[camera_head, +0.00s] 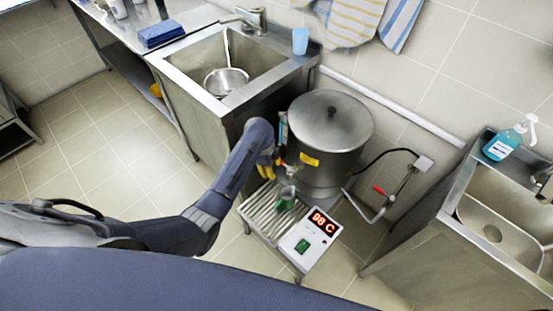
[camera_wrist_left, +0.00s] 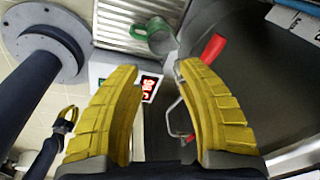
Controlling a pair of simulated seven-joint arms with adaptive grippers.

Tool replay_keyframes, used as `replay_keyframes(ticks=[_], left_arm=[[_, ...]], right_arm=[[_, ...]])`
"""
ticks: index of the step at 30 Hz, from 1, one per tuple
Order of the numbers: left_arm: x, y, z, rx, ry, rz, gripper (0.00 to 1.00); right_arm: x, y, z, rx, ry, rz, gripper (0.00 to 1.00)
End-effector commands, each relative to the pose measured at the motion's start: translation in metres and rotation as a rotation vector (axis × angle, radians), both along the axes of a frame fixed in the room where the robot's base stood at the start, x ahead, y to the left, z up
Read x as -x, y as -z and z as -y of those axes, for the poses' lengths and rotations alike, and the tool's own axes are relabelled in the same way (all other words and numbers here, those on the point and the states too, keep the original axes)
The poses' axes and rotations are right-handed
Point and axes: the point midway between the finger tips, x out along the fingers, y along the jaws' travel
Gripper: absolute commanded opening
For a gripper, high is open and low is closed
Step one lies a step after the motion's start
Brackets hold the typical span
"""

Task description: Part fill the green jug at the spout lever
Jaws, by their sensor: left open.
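The green jug (camera_head: 286,199) stands on the slatted drip grate (camera_head: 262,212) below the stockpot's spout. In the left wrist view the green jug (camera_wrist_left: 157,34) shows its handle and clear body; I cannot tell its fill. The steel stockpot (camera_head: 325,133) is lidded. The red spout lever (camera_wrist_left: 213,48) shows just beyond my left fingers, nearer the right-hand one. My left gripper (camera_head: 270,166) is open and empty, at the pot's left side near the spout; its yellow fingers (camera_wrist_left: 160,78) spread wide. My right gripper (camera_wrist_left: 68,115) shows small at the left wrist view's edge, its opening unclear.
Sinks flank the pot, with a blue cup (camera_head: 300,41) and soap bottle (camera_head: 505,143).

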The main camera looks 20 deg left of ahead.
Motion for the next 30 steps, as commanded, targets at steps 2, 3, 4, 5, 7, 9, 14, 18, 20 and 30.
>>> replay_keyframes(ticks=[2,3,4,5,7,9,14,18,20,30], left_arm=[[-0.019,-0.042,-0.001,-0.021,0.117,0.039,0.38],[-0.024,-0.058,-0.002,-0.034,0.171,0.052,0.38],[-0.028,-0.069,-0.003,-0.044,0.209,0.063,0.38],[-0.031,-0.080,-0.003,-0.052,0.242,0.071,0.38],[-0.038,-0.100,-0.005,-0.073,0.310,0.090,0.38],[-0.042,-0.115,-0.007,-0.090,0.362,0.104,0.38],[-0.046,-0.131,-0.009,-0.111,0.422,0.120,0.38],[-0.048,-0.124,-0.009,-0.115,0.431,0.118,0.38],[-0.048,-0.117,-0.008,-0.114,0.429,0.117,0.38],[-0.058,-0.063,-0.003,-0.115,0.427,0.117,0.38]], right_arm=[[0.000,0.000,0.000,0.000,0.000,0.000,0.00],[0.000,0.000,-0.001,-0.001,0.000,0.000,0.00],[0.000,0.000,-0.001,-0.001,0.000,0.001,0.00],[0.000,0.000,-0.001,-0.001,0.000,0.001,0.00],[0.000,0.000,-0.002,-0.002,0.000,0.000,0.00],[0.000,0.000,-0.002,-0.002,0.000,0.000,0.00],[0.000,0.000,-0.003,-0.003,0.001,0.000,0.00],[0.000,0.000,-0.003,-0.003,0.001,0.000,0.00],[0.000,0.000,-0.003,-0.004,0.001,0.001,0.00],[0.000,0.000,-0.003,-0.003,0.000,0.001,0.00]])
